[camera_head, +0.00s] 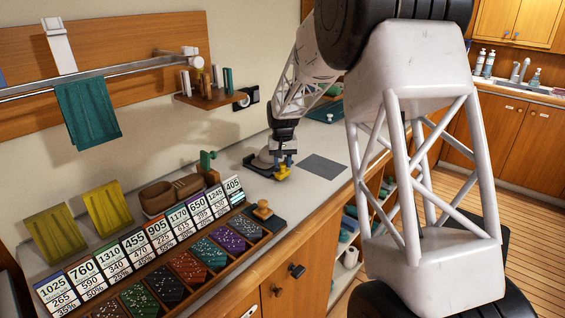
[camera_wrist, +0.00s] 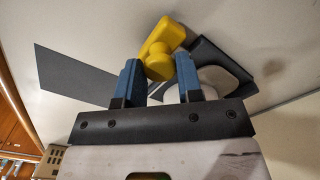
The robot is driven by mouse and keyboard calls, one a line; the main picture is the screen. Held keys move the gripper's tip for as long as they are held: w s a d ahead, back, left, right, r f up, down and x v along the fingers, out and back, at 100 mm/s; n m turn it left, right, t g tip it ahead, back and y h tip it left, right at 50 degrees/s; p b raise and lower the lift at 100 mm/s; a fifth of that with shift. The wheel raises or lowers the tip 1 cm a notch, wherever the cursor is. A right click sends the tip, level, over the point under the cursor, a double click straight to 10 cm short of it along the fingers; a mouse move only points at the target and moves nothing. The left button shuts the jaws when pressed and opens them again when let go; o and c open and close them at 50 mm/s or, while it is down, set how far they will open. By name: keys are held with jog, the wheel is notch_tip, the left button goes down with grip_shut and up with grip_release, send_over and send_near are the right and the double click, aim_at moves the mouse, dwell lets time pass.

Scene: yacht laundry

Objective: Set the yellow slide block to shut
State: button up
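The yellow slide block (camera_head: 282,172) is low on the white worktop, beside a dark base with a pale rounded part (camera_head: 262,160). In the wrist view the yellow block (camera_wrist: 170,33) has a round knob towards me, and the dark base (camera_wrist: 208,52) lies to its right. My gripper (camera_head: 283,152) points down over the block. In the wrist view its two blue fingers (camera_wrist: 158,72) stand apart, one on each side of the knob. The knob nearly spans the gap; whether both fingers press on it is unclear. The block's underside and track are hidden.
A flat grey mat (camera_head: 323,167) lies right of the gripper. At the front left are number cards (camera_head: 132,243), compartments of coloured pieces (camera_head: 187,267) and a wooden knob (camera_head: 262,210). A green upright piece (camera_head: 207,160) stands behind. A small shelf (camera_head: 212,97) is on the wall.

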grip_shut()
jog(key=shift+w+a, duration=2.2)
jog(key=shift+w, duration=0.05)
jog(key=o, duration=0.5)
grip_release()
jog(key=shift+o, duration=0.2)
notch_tip(320, 180, up, 8)
